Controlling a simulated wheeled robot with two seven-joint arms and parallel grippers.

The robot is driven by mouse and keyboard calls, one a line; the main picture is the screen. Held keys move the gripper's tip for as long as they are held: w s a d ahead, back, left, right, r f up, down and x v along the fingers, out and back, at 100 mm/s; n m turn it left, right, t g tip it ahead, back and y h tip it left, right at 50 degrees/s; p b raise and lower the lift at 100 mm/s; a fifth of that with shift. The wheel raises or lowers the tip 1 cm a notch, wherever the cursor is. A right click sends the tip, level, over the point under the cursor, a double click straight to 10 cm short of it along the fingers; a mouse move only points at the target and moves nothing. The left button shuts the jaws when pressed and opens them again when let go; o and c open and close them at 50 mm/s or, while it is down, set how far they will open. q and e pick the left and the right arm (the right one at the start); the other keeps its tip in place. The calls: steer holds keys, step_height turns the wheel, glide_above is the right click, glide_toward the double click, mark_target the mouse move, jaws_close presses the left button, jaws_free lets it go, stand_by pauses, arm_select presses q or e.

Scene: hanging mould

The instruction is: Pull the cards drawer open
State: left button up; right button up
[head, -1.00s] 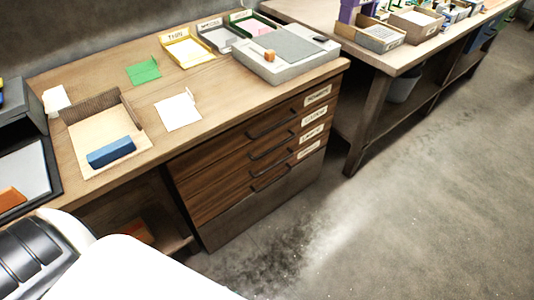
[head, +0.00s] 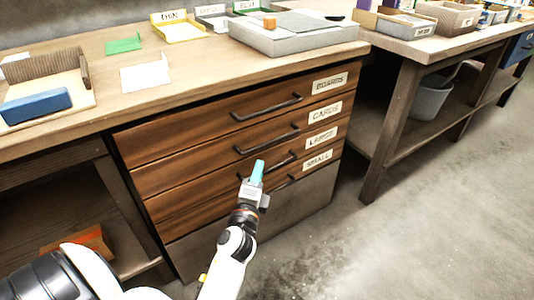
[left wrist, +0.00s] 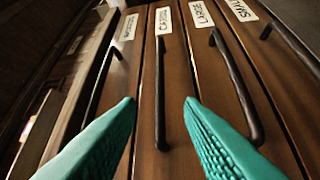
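The cards drawer (head: 200,154) is the second from the top in the wooden cabinet, labelled CARDS, with its front flush with the others. Its dark bar handle (head: 267,140) also shows in the left wrist view (left wrist: 160,100), in line with the gap between my fingers. My left gripper (head: 258,168), with teal fingers, is in front of the cabinet, its tips just below this handle in the head view. The fingers are apart and empty in the left wrist view (left wrist: 160,112). I cannot tell how far they are from the handle. My right gripper is not in view.
The boards drawer (head: 190,128) is above; the large drawer (head: 205,180) and small drawer (head: 210,207) are below, with similar handles close by. A grey slab-like box (head: 300,38) sits on the bench top. The floor (head: 400,235) at right is clear.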

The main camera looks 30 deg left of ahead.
mark_target(267, 142)
arm_select(q)
steer(key=x, duration=1.1)
steer(key=shift+w+a, duration=0.1)
steer(key=shift+w, duration=0.15)
jaws_close()
